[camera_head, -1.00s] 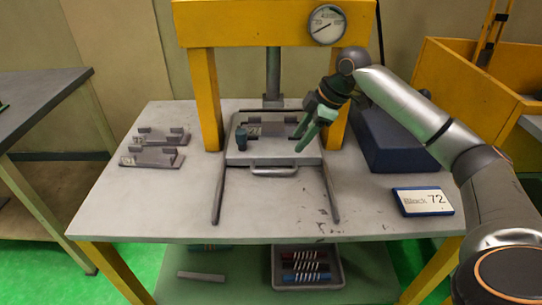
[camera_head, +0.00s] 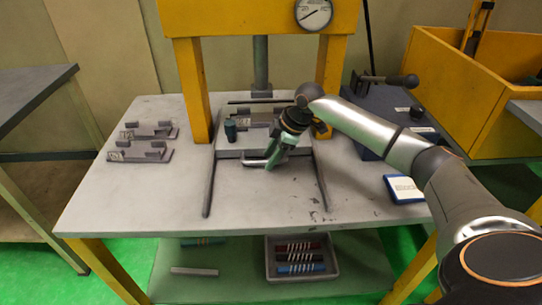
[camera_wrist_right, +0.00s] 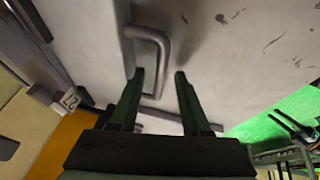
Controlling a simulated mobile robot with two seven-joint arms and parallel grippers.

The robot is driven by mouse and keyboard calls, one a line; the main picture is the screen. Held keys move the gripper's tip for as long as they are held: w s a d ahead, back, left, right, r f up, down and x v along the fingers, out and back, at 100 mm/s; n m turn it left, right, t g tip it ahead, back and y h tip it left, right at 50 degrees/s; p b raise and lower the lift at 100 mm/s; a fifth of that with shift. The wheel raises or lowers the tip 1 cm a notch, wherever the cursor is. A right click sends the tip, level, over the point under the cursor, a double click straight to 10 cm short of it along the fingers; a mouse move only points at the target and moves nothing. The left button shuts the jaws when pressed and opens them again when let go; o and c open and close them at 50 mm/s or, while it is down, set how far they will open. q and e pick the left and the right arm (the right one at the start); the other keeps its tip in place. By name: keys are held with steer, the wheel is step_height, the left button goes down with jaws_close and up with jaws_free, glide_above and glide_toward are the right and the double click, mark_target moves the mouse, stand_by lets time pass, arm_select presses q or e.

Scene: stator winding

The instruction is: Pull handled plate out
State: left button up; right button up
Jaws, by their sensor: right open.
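The handled plate (camera_head: 228,153) lies flat between two rails on the table, under the yellow press. Its grey bar handle (camera_head: 253,163) faces the front edge. My right gripper (camera_head: 271,164) points down at the right part of the handle and hides some of it. In the right wrist view, the two green fingers (camera_wrist_right: 160,74) are apart, with the handle (camera_wrist_right: 163,45) just beyond their tips. My left gripper is not in view.
A dark cylinder (camera_head: 230,130) and a grey fixture stand on the plate. Grey fixtures (camera_head: 140,152) lie at left. A blue box (camera_head: 385,115) and a labelled block (camera_head: 404,189) are at right. The tabletop in front of the handle is clear between the rails (camera_head: 208,185).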

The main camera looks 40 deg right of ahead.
steer(key=shift+c, duration=0.3)
jaws_close()
stand_by(1.1)
